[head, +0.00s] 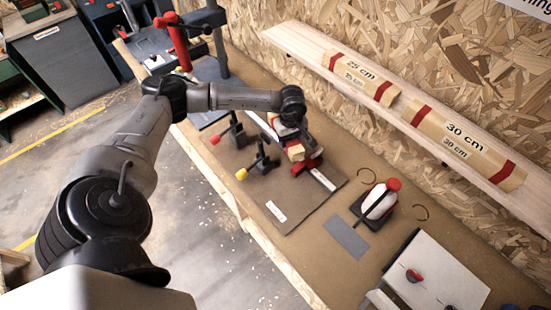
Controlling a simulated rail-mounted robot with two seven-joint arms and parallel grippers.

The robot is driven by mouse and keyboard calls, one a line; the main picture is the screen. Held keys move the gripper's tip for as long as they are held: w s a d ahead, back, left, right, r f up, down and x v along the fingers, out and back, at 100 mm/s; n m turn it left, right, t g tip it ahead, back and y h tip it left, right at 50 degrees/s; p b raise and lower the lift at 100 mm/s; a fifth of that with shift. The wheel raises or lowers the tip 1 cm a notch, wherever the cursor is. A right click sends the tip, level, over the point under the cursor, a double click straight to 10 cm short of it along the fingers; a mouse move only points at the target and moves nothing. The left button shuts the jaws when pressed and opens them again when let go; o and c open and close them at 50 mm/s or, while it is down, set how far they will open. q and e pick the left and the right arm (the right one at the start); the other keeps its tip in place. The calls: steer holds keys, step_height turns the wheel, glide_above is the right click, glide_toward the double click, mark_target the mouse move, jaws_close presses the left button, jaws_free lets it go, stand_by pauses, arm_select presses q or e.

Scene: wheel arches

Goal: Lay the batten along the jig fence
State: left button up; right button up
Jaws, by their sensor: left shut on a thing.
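My left gripper (300,129) reaches over the workbench from the left and is shut on the batten. The batten (294,152) is a short piece of pale wood with red bands. Its near end shows below the gripper, while the gripper hides much of its middle. The batten is over the jig board (295,204), a grey-brown plate with a pale fence strip (323,180) and a red stop (308,166). It runs roughly in line with the fence. I cannot tell whether it touches the board or fence. My right gripper is out of view.
Toggle clamps with a yellow tip (241,174) and a red tip (215,140) stand left of the batten. A red-knobbed tool (378,200) sits to the right. Wooden battens marked 25 cm (357,75) and 30 cm (460,138) lie on the wall shelf (300,48).

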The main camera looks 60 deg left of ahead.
arm_select(q)
steer(key=a+n, duration=0.1)
steer(key=a+f+n+b, duration=0.1)
steer(key=a, duration=0.1)
steer(key=a+f+n, duration=0.1)
steer(key=a, duration=0.1)
steer(key=shift+w+a+b, duration=0.25)
steer(key=shift+b, duration=0.15)
steer(key=shift+a+f+p, duration=0.15)
steer(key=shift+f+p, duration=0.05)
steer(key=shift+f, duration=2.25)
steer(key=shift+a+f+p, duration=0.1)
steer(key=shift+f+p, duration=0.05)
steer(key=shift+f, duration=2.3)
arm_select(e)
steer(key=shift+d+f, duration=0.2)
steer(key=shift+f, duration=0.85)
arm_select(q)
steer(key=shift+f, duration=0.1)
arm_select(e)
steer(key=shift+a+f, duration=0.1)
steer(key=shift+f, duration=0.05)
arm_select(q)
steer(key=shift+f+b, duration=0.5)
steer(key=shift+b, duration=0.15)
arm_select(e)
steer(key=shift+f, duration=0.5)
arm_select(q)
steer(key=o, duration=1)
